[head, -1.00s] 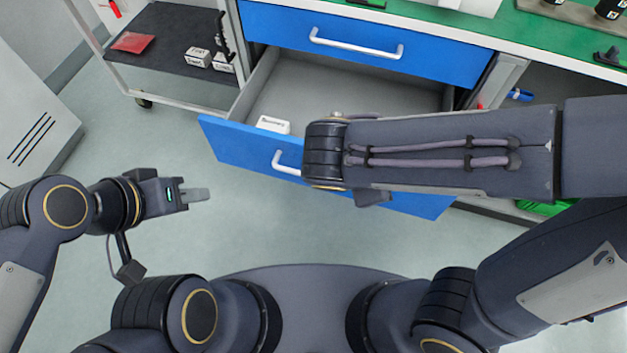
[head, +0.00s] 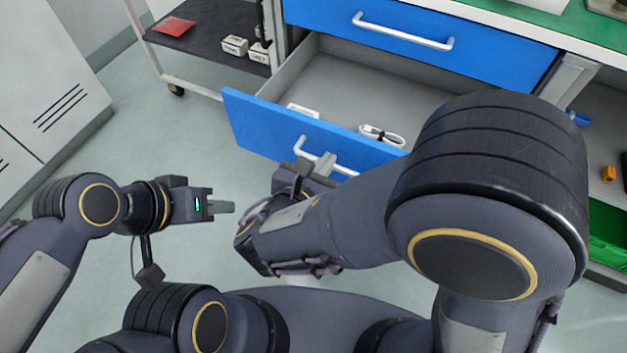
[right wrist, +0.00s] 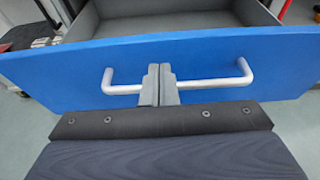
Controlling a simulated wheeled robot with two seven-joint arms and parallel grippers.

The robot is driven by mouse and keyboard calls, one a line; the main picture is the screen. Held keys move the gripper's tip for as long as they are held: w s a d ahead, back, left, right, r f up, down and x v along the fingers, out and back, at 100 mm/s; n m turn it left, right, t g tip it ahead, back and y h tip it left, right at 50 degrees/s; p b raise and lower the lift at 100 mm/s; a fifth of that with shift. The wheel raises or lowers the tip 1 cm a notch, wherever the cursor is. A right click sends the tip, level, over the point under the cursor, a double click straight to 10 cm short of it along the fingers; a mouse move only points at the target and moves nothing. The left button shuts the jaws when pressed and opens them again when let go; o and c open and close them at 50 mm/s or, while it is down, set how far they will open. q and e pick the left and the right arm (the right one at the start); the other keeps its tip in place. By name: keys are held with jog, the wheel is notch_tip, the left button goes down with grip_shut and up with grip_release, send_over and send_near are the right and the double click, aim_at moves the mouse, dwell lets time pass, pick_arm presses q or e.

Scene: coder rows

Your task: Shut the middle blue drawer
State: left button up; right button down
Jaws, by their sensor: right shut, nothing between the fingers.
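The open blue drawer (head: 262,126) stands pulled out below a shut blue drawer (head: 420,42). Its silver handle (head: 312,148) also shows in the right wrist view (right wrist: 215,84). My right gripper (right wrist: 160,84) is shut and empty, its fingertips overlapping the middle of the handle in the right wrist view. I cannot tell whether they touch it. In the head view my right arm hides the drawer front's right end, and the right gripper is at the handle. My left gripper (head: 222,207) is left of the drawer, away from it, and its jaw opening is unclear.
Inside the open drawer lie a white box (head: 302,110) and a white cable (head: 381,136). A dark shelf cart (head: 205,40) with a red packet and small boxes stands at back left. A grey cabinet (head: 55,90) is at far left. The floor before the drawer is clear.

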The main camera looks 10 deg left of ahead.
aim_at(343, 137)
jog(key=x, duration=0.2)
jog(key=r+b+x, duration=0.1)
jog(key=x, duration=0.2)
jog(key=shift+w, duration=0.2)
jog(key=shift+r, duration=0.1)
jog(key=shift+w, duration=0.1)
jog(key=w+d, duration=0.4)
jog(key=w, duration=0.8)
jog(key=w+d+p, duration=0.1)
jog(key=w+d, duration=0.3)
jog(key=w, duration=0.9)
jog(key=shift+d, duration=0.15)
jog(key=shift+s, duration=0.1)
